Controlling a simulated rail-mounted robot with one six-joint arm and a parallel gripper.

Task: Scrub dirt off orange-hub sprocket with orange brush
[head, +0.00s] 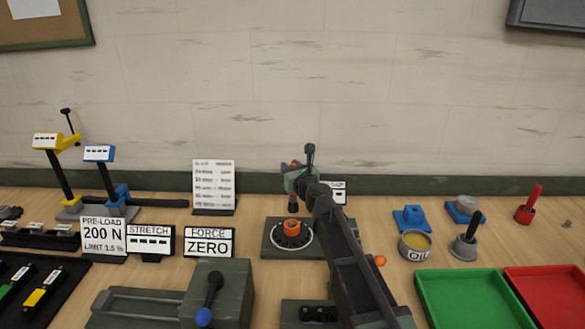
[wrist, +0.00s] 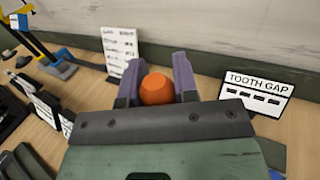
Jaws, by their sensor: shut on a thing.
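The orange-hub sprocket (head: 306,235) lies on a dark square plate (head: 270,250) in the middle of the bench. Its orange hub faces up, and dirt on it is too small to make out. My gripper (head: 292,165) is above the sprocket, pointing towards the wall. It is shut on the orange brush, whose rounded orange top (wrist: 157,88) shows between the purple fingers in the wrist view. The brush's dark lower end (head: 293,206) hangs down just above or behind the hub; I cannot tell whether it touches the sprocket.
The tooth gap sign (wrist: 257,94) stands right of my gripper. An oil tin (head: 415,246), a black-handled tool (head: 467,240), a green tray (head: 475,300) and a red tray (head: 550,295) are at right. A grey vise-like block (head: 222,290) stands front left, with signs (head: 208,243) behind it.

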